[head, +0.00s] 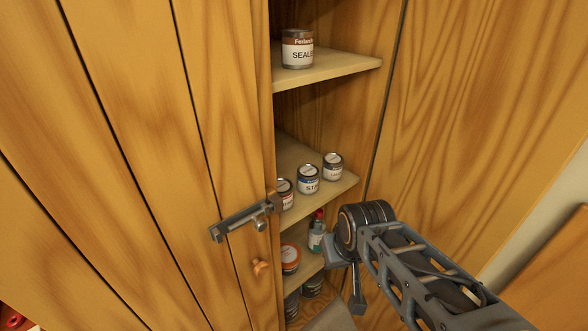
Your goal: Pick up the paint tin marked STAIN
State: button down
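A small paint tin (308,180) with a white and blue label stands upright on the middle shelf of the cupboard. Its label reads "STA", with the rest turned out of sight; it is the tin that fits STAIN. My gripper (344,272) is in front of the cupboard, below and to the right of this tin and apart from it. The gripper is seen from behind and partly hidden by my wrist, so its opening is unclear. I see nothing held in it.
Another tin (333,167) stands close right of the STAIN tin, and a red-labelled tin (285,194) close left, partly behind the door edge. A SEALER-like tin (297,49) is on the upper shelf (340,67). A latch (245,217) juts from the left door.

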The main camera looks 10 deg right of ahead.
aim_at(307, 175)
jog(key=z, duration=1.8)
jog(key=k, duration=0.9)
jog(key=u, duration=1.2)
jog(key=i, duration=0.5)
jog(key=u, duration=0.1)
